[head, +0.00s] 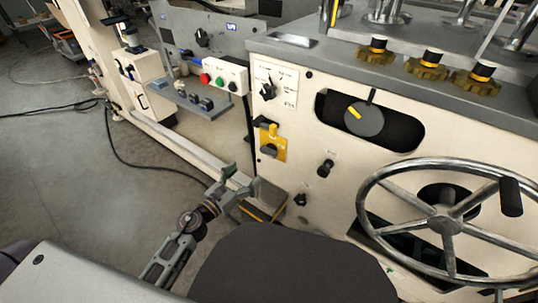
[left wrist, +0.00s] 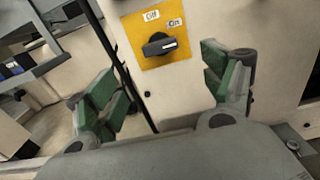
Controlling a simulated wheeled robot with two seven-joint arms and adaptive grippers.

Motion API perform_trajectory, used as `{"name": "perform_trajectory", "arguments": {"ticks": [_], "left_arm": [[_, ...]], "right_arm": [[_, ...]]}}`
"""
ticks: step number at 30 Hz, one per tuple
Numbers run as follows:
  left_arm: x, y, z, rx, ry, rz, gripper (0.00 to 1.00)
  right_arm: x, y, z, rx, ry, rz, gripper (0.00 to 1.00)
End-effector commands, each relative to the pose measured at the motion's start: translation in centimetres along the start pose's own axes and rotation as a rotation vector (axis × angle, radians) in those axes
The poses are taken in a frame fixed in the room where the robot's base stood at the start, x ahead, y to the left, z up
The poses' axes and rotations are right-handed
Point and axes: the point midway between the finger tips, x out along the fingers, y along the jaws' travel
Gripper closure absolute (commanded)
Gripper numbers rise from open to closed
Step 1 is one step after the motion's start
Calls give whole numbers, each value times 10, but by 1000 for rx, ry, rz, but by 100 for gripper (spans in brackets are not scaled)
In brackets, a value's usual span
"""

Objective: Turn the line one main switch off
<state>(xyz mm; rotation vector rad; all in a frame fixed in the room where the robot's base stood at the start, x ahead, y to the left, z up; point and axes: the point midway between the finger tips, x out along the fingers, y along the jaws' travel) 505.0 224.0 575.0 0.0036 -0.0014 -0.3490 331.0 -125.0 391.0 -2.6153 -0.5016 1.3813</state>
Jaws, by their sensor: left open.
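A yellow switch plate (head: 281,146) with a black rotary handle (head: 268,151) is on the cream machine front. In the left wrist view the plate (left wrist: 141,50) carries an "Off" label (left wrist: 151,15) and an "On" label (left wrist: 174,22). The handle (left wrist: 159,45) lies nearly level there, its right end just below "On". I cannot read a line number on it. My left gripper (head: 241,181) is open and empty, below and left of the plate. In the left wrist view the gripper's green-padded fingers (left wrist: 160,72) stand apart, with the plate beyond and between them. My right gripper is out of view.
Above the plate is a white panel with another black rotary switch (head: 267,91). A large handwheel (head: 444,226) and a black dial (head: 364,119) are to the right. A button box (head: 226,77) and shelf (head: 203,101) stick out at left. The floor at left is mostly clear, with cables.

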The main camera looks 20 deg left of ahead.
Motion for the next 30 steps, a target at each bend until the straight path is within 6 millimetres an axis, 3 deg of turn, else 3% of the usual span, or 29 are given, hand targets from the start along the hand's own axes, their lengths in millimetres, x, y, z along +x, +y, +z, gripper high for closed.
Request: {"name": "perform_trajectory", "arguments": {"ticks": [14, 30], "left_arm": [[6, 0, 0, -4, 0, 1, 18], [44, 0, 0, -4, 0, 0, 18]], "right_arm": [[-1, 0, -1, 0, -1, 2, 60], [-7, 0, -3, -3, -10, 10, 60]]}}
